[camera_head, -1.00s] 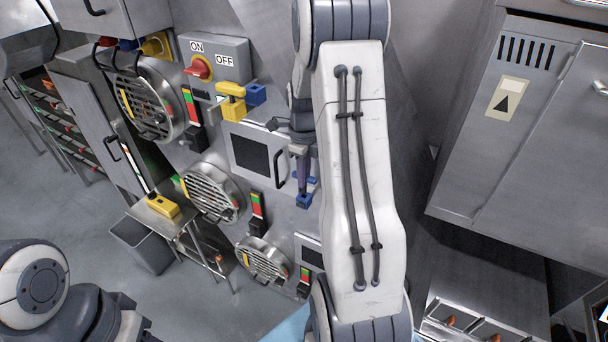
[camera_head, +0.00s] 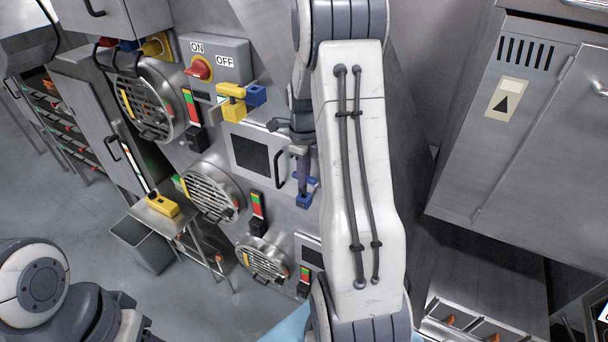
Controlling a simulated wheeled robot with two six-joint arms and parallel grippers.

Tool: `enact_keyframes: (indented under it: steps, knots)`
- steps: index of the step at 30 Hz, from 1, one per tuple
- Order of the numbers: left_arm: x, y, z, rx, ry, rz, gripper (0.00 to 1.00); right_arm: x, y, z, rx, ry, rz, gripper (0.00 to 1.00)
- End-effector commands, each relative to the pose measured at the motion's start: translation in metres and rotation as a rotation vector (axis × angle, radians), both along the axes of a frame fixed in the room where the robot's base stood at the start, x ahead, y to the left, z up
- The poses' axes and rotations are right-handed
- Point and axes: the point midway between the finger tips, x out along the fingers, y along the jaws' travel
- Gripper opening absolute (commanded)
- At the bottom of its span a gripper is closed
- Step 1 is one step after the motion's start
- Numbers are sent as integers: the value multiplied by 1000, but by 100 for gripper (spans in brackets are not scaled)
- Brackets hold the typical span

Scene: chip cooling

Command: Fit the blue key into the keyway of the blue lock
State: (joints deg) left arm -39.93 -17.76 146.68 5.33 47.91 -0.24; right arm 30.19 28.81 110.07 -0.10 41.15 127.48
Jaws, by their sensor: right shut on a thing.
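My right gripper (camera_head: 303,168) points down in front of the machine panel, partly hidden by my own right arm. It is shut on a small blue piece that looks like the blue key (camera_head: 312,182). Just below is a blue block (camera_head: 304,201), which looks like the blue lock. Key and block overlap in this view; I cannot tell whether the key is in the keyway. Another blue block (camera_head: 256,95) sits higher up, beside a yellow lock (camera_head: 233,109) with a yellow handle on top. My left arm shows at the lower left, but its fingers cannot be seen.
A switch box (camera_head: 222,62) with a red knob and ON/OFF labels is above the locks. Round vents (camera_head: 212,194) and a framed window (camera_head: 250,153) with a handle lie left of the gripper. A small table (camera_head: 148,214) carries a yellow box. A metal cabinet (camera_head: 540,130) stands at the right.

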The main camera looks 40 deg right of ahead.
Motion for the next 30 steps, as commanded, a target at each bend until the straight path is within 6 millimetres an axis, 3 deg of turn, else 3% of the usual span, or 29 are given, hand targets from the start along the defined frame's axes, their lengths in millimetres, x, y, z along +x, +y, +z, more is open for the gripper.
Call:
enact_keyframes:
  steps: [30]
  knots:
    - [0,0,-14,0,0,0,50,0,0,-21,1,0,0,0]
